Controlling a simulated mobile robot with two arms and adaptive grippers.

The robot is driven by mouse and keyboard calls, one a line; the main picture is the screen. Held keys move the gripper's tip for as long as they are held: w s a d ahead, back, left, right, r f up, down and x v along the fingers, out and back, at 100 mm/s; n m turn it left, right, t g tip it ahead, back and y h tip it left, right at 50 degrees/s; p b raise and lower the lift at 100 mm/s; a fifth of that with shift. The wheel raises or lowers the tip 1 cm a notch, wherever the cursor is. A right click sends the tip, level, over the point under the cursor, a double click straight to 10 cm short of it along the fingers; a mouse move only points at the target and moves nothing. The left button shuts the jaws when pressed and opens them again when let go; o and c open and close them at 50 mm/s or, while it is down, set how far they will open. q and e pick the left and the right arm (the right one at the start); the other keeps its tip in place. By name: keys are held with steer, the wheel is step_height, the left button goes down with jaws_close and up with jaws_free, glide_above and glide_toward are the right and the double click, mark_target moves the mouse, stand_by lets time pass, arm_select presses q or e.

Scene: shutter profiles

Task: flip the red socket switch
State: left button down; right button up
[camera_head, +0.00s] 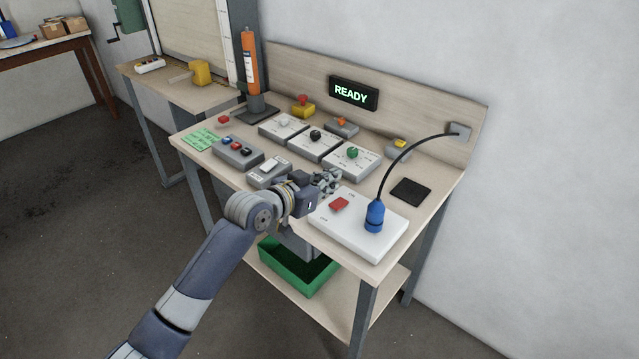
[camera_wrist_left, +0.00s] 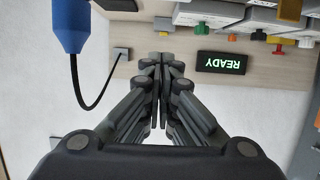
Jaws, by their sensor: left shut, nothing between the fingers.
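The red socket switch (camera_head: 339,204) sits on top of a white socket box (camera_head: 362,238) at the front right of the bench. A blue plug (camera_head: 375,214) stands upright on the same box, right of the switch. It also shows at the upper left of the left wrist view (camera_wrist_left: 66,28). My left gripper (camera_head: 328,183) is shut and empty, and appears just behind the switch in the head view. Its closed fingers (camera_wrist_left: 160,65) show in the left wrist view, where the switch is not seen. I cannot tell the exact gap to the switch. My right gripper is not in view.
A black cable (camera_head: 408,152) arcs from the plug to a wall outlet (camera_head: 459,131). Several control boxes, including one with a green knob (camera_head: 352,153), stand behind my gripper. A black pad (camera_head: 410,191) lies right. A green bin (camera_head: 290,275) is on the lower shelf.

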arm_select(q)
steer(key=shift+v, duration=2)
steer(key=shift+r, duration=0.1)
